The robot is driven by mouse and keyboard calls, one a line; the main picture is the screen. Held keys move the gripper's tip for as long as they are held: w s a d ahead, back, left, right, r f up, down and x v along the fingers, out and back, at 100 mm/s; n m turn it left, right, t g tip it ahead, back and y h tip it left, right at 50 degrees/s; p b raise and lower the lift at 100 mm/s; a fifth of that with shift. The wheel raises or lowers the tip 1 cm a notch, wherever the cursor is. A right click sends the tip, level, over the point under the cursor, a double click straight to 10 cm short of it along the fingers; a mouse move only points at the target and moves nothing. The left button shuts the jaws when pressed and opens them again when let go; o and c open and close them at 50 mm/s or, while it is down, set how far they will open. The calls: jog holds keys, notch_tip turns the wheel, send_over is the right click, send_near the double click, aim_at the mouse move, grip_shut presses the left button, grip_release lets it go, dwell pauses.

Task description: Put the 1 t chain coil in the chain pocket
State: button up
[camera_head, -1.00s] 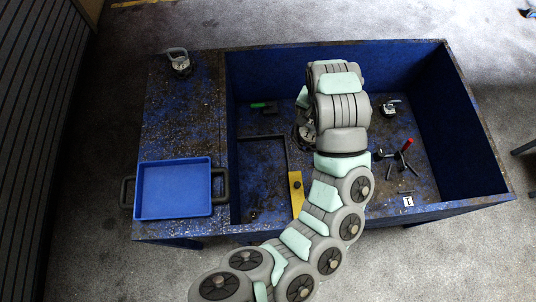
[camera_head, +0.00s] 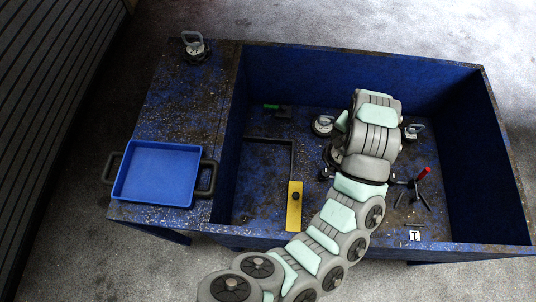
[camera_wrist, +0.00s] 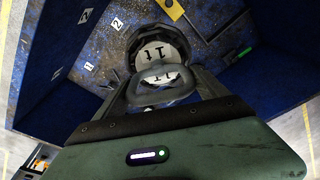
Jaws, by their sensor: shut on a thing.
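The 1 t chain coil (camera_wrist: 157,52) is a dark round coil with a pale face marked "1t", upside down in the wrist view. A grey loop handle (camera_wrist: 155,72) stands over it, between my fingers. My gripper (camera_wrist: 158,98) is shut on this handle. In the head view a dark part of the coil (camera_head: 333,156) shows beside my wrist, inside the blue bin; my arm hides the rest. I cannot tell whether the coil is clear of the floor. Number tags 2 (camera_wrist: 117,22) and 1 (camera_wrist: 88,65) lie left of it in the wrist view; I cannot clearly identify the chain pocket.
Other grey-handled pieces stand at the left shelf's back (camera_head: 194,46) and in the bin (camera_head: 322,124) (camera_head: 411,131). A blue tray (camera_head: 157,172) sits on the left shelf. A yellow plate (camera_head: 294,205), a green-handled tool (camera_head: 272,107) and a red-handled tool (camera_head: 421,174) lie in the bin. High walls surround it.

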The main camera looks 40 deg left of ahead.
jog(key=shift+n, duration=0.4)
jog(key=a+f+b, duration=0.1)
jog(key=f, duration=0.1)
jog(key=w+a+f+b, duration=0.1)
jog(key=a+f, duration=0.1)
jog(key=f, duration=0.1)
jog(key=a+f+b, duration=0.1)
jog(key=f+b, duration=0.1)
jog(key=shift+w+a+f, duration=0.2)
jog(key=shift+w+a, duration=0.1)
jog(key=shift+a, duration=0.05)
jog(key=s+a+f+n+y+b, duration=0.1)
jog(key=s+a+f+n+b, duration=0.25)
jog(key=a+f+b, duration=0.65)
jog(key=s+a+f+n+b, duration=0.2)
jog(key=s+a+f+b, duration=0.25)
jog(key=a+f, duration=0.9)
jog(key=shift+w+a+f+b, duration=0.15)
jog(key=shift+f+b, duration=1.15)
jog(key=shift+f, duration=2)
jog(key=shift+a+f+b, duration=0.1)
jog(key=shift+f+b, duration=1.2)
jog(key=shift+f, duration=2)
jog(key=shift+w+a+f+b, duration=0.15)
jog(key=shift+f+b, duration=1.15)
jog(key=shift+f, duration=2)
jog(key=shift+s, duration=0.1)
jog(key=shift+f, duration=0.15)
jog(key=o, duration=2)
